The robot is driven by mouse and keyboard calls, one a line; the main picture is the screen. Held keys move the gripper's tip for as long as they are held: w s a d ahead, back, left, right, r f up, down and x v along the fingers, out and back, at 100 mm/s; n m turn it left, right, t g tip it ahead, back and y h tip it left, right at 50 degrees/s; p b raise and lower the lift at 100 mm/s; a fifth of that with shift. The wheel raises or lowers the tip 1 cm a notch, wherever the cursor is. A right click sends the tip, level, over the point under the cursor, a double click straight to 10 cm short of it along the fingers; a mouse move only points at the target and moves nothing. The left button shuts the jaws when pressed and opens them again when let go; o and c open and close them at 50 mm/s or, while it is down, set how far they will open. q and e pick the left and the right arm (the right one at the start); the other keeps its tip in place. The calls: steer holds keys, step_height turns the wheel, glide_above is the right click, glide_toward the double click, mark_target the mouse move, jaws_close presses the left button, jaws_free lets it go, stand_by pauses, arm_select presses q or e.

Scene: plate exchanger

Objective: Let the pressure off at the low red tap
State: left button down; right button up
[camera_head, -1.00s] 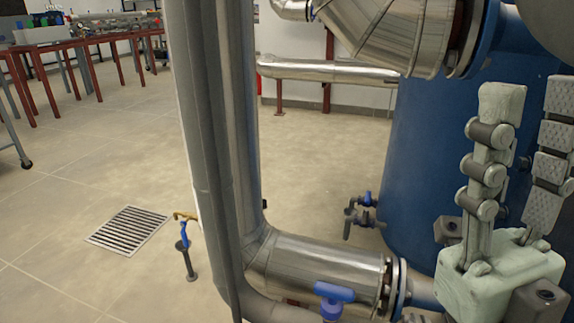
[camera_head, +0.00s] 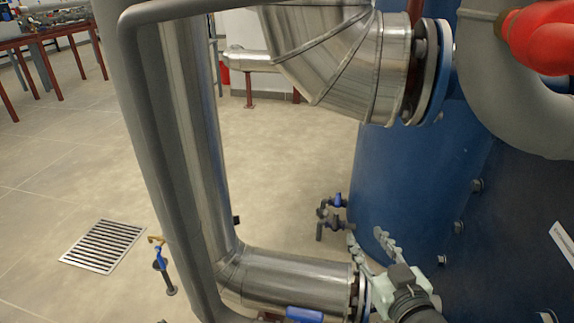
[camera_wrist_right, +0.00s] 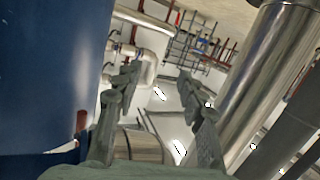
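I see no low red tap in either view. The only large red part is a rounded red fitting (camera_head: 545,38) on the grey pipe at the top right of the head view, high up. Low taps in the head view have blue handles: one (camera_head: 338,200) beside the blue tank, one (camera_head: 159,256) by the floor grate, one (camera_head: 305,314) at the bottom edge. My right gripper (camera_head: 367,238) is low, beside the flange of the shiny pipe and in front of the tank. In the right wrist view its fingers (camera_wrist_right: 158,78) are apart with nothing between them. My left gripper is not in view.
The blue tank (camera_head: 395,180) stands right of my right gripper. The shiny lower pipe (camera_head: 290,278) and its flange lie close on the left. A grey upright pipe (camera_head: 150,130) stands further left. Open floor (camera_head: 270,160) lies behind; a floor grate (camera_head: 103,246) is at left.

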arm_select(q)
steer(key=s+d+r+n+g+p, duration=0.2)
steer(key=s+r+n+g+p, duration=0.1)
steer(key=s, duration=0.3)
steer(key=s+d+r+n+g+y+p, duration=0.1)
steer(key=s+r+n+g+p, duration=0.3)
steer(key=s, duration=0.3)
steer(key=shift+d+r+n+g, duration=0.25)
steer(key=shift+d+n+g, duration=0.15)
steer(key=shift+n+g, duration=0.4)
arm_select(e)
steer(key=s+d+f+g+h, duration=0.2)
steer(key=s+d+f+g, duration=0.3)
steer(key=s+f, duration=0.3)
steer(key=s+d+f+m+g+h, duration=0.1)
steer(key=s+d+f+g, duration=0.5)
steer(key=s, duration=0.6)
step_height(320, 180, down, 3)
steer(key=shift+f+m+g+h, duration=0.25)
steer(key=shift+g+h, duration=0.35)
steer(key=shift+g, duration=0.4)
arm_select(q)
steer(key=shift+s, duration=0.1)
arm_select(e)
steer(key=shift+w+d, duration=0.1)
